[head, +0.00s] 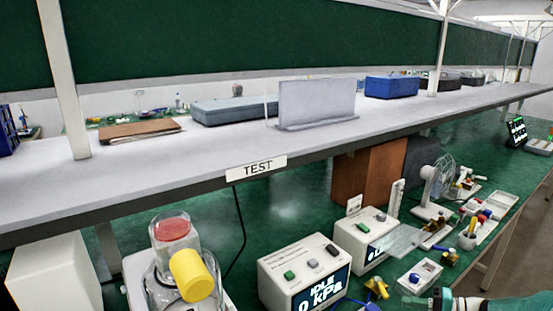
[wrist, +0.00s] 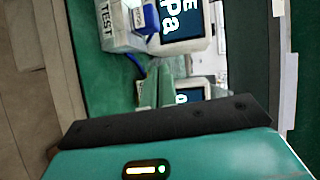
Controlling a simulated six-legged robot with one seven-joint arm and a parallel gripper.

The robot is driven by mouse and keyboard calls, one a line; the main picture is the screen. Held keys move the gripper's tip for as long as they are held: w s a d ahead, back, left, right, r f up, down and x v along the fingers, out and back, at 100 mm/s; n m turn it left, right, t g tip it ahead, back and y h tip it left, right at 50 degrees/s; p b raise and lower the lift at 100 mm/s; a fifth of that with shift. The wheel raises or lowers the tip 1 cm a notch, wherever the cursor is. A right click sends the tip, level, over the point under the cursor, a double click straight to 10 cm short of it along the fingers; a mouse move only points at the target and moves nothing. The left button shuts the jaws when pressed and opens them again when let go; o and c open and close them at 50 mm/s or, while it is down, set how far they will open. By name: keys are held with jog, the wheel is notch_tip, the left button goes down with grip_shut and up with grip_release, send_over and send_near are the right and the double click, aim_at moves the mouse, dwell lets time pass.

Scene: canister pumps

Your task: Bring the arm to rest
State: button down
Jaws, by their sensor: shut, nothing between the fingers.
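My gripper shows in the wrist view (wrist: 163,80) as pale green fingers beyond the black bar and teal wrist housing. The fingers are together and hold nothing. In the head view, the teal and white end of my arm enters at the bottom right, low over the green bench (head: 285,205). It is close to a small white box with a blue knob (head: 420,275). The fingertips are hard to make out there.
Two white pump units (head: 305,275) (head: 362,238) stand left of my arm; the nearer display reads IDLE, 0 kPa. A canister with a yellow cap (head: 191,275) stands farther left. A grey shelf labelled TEST (head: 256,168) overhangs the bench. Small parts and a white fan crowd the right.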

jog(key=s+a+r+n+g+h, duration=0.2)
jog(key=s+a+r+g+h, duration=0.15)
jog(key=a+r, duration=0.5)
jog(key=s+a+r+n+g+h, duration=0.25)
jog(key=a+r+g, duration=0.2)
jog(key=a, duration=0.65)
jog(key=s+a+r+n+t+h, duration=0.1)
jog(key=s+a+r+t+h, duration=0.1)
jog(key=s, duration=0.7)
jog(key=s+a+r+n+t+h, duration=0.1)
jog(key=s+a+r+t+h, duration=0.2)
jog(key=s+a+r+h, duration=0.2)
jog(key=s+a+r, duration=0.1)
jog(key=s+r, duration=0.2)
jog(key=shift+s+a+r+t+h, duration=0.25)
jog(key=shift+s+a+t+h, duration=0.05)
jog(key=shift+s, duration=0.05)
